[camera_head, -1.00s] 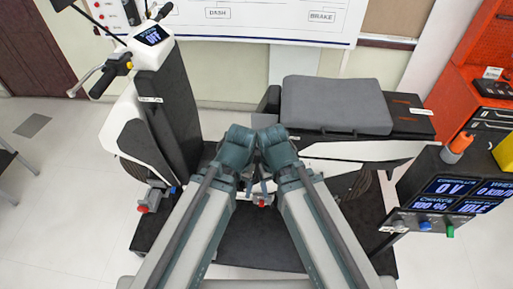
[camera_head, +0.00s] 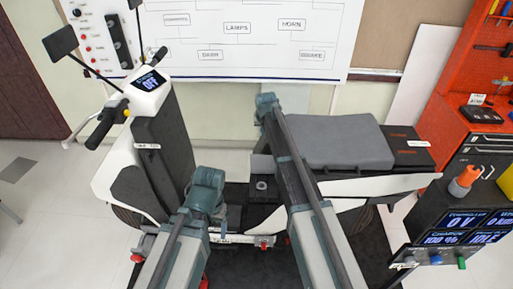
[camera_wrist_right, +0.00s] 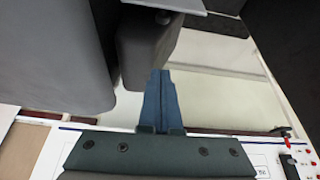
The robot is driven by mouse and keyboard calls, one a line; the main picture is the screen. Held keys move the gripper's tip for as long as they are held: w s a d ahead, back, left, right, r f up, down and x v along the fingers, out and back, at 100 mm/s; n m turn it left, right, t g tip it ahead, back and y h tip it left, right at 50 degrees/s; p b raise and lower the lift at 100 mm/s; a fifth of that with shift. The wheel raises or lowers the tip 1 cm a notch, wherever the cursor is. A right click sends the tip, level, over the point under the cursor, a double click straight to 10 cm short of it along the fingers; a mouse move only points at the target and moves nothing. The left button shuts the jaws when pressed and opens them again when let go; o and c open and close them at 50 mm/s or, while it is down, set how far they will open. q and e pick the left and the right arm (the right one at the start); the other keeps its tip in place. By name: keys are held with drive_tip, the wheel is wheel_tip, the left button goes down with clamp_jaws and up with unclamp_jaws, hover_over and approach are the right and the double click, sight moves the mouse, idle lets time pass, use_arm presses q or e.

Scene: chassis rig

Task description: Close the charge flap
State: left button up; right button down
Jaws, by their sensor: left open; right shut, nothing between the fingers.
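A white and black scooter fills the middle, with a grey seat (camera_head: 340,142). A dark box-like part (camera_head: 262,164) rises at the seat's front-left end, with a small round metal fitting (camera_head: 261,185) on the dark surface before it. I cannot tell for sure which part is the charge flap. My right arm reaches past the seat's left end, its gripper end (camera_head: 266,103) beyond it. In the right wrist view the blue fingers (camera_wrist_right: 158,98) are together and empty, beside a dark grey block (camera_wrist_right: 146,50). My left gripper (camera_head: 206,188) is lower left; its fingertips are mostly hidden.
The handlebar column (camera_head: 160,140) with a display reading OFF stands at left. A dark console (camera_head: 465,230) with screens and coloured knobs is at right, near a red tool cabinet (camera_head: 470,80). A whiteboard (camera_head: 250,25) hangs behind.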

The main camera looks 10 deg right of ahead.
drive_tip(key=shift+s+f, duration=0.1)
drive_tip(key=b, duration=1)
hover_over(264, 162)
drive_tip(key=w, duration=0.4)
drive_tip(key=shift+f, duration=4.6)
drive_tip(key=shift+s+d+p, duration=0.1)
drive_tip(key=shift+d+p, duration=0.15)
drive_tip(key=shift+p, duration=0.05)
